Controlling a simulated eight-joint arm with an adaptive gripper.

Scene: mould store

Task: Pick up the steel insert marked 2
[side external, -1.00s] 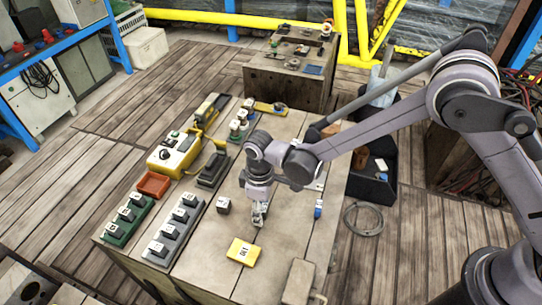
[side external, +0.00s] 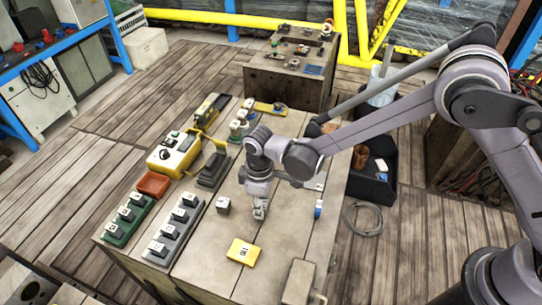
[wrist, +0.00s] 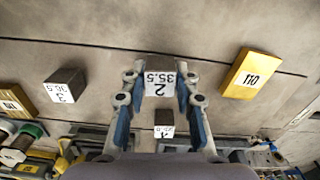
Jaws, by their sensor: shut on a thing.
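The steel insert marked 2 (wrist: 160,82) is a small dark block with a white label reading 35.5 and 2. In the wrist view it sits between the fingertips of my gripper (wrist: 157,97), which is shut on it with one finger on each side. In the side view my gripper (side external: 260,211) is over the middle of the workbench top and mostly hides the insert. I cannot tell surely whether there is a gap under it.
A yellow plate marked 110 (side external: 243,251) lies near the front of the bench. Another labelled block (wrist: 164,131) shows below my fingers in the wrist view. Green (side external: 117,236) and grey (side external: 162,254) racks of blocks, and an orange tray (side external: 153,185), stand to the left.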

